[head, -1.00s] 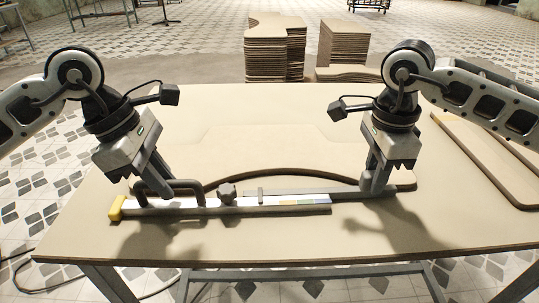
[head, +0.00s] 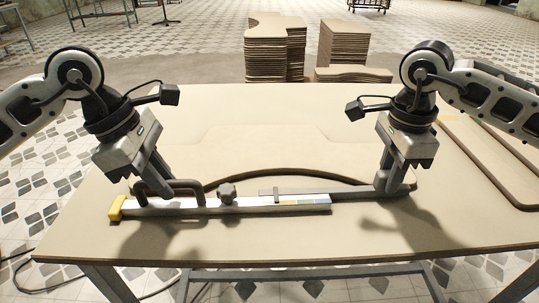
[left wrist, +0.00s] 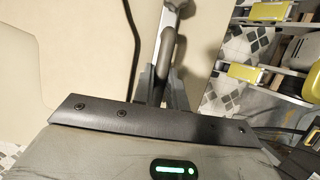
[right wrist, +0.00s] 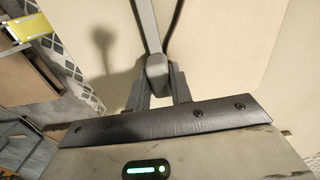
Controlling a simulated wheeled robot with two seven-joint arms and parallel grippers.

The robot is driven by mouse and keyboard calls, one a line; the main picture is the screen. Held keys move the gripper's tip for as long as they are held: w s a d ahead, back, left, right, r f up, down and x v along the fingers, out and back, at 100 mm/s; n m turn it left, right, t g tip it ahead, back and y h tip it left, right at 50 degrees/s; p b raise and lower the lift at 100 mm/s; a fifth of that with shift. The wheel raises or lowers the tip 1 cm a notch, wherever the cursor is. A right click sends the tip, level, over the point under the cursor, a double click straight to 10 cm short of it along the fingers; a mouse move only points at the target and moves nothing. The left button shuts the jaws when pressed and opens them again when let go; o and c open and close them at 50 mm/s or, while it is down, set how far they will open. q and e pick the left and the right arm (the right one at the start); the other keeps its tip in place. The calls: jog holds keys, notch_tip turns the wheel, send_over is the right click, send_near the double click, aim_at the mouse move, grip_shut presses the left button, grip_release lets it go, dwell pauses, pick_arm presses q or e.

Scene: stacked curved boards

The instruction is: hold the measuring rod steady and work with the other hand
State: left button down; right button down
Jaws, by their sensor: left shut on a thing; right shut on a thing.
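The measuring rod (head: 250,203) lies on the table along the front of a curved board (head: 260,160). It has a yellow end cap at the left, a dark handle, a knob and a thin grey slide (head: 330,191) reaching out to the right. My left gripper (head: 164,190) is shut on the dark handle (head: 186,184), which also shows in the left wrist view (left wrist: 166,48). My right gripper (head: 383,183) is shut on the block at the slide's right end, seen between its fingers in the right wrist view (right wrist: 157,66). The fingers partly hide both grips.
The table (head: 300,235) is clear in front of the rod. Another board (head: 490,160) lies at the table's right side. Stacks of boards (head: 275,50) stand beyond the far edge.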

jog(key=shift+d, duration=0.4)
jog(key=shift+w+d, duration=0.1)
jog(key=shift+d, duration=0.9)
jog(key=c, duration=1.2)
grip_release()
jog(key=shift+c, duration=0.2)
notch_tip(320, 180, up, 7)
jog(key=shift+r, duration=0.15)
notch_tip(320, 180, up, 7)
